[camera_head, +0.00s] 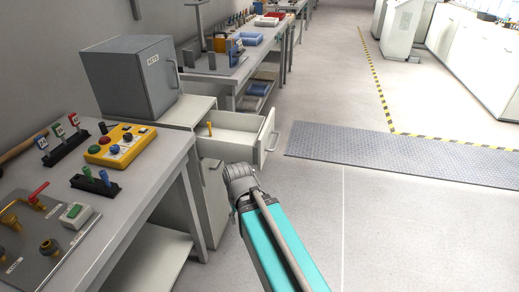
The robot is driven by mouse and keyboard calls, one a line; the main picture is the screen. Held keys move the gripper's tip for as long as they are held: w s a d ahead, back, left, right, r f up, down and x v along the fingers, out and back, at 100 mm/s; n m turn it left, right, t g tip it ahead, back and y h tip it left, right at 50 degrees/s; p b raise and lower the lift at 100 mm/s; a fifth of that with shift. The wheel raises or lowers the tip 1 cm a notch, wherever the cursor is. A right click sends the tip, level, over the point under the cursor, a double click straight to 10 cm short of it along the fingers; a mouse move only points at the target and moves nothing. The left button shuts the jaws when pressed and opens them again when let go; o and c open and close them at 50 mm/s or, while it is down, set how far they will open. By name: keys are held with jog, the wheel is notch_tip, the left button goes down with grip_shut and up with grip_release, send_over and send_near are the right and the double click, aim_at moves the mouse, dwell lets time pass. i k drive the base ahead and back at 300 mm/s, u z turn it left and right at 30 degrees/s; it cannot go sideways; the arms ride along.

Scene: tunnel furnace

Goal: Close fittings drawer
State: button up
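The drawer (263,138) is pulled out to the right from a pale cabinet (187,112). Its front panel carries a bar handle (273,141). A small yellow, upright fitting (210,127) stands inside near the back left of the drawer. My arm, with a teal link and a grey joint, rises from the bottom middle and ends in view just below the drawer's front. I see no gripper fingers, so whether they are open or shut does not show.
A grey box (137,76) with a handle stands on the cabinet. A workbench (142,185) with a yellow button box (122,145) and a valve panel is at the left. Another bench with trays is behind. Open floor (400,220) and a grey ribbed mat (400,152) lie to the right.

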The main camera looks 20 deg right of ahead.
aim_at(236, 137)
jog(key=k, duration=1.35)
jog(key=z, duration=0.65)
jog(key=i, duration=1.55)
jog(key=u, duration=0.45)
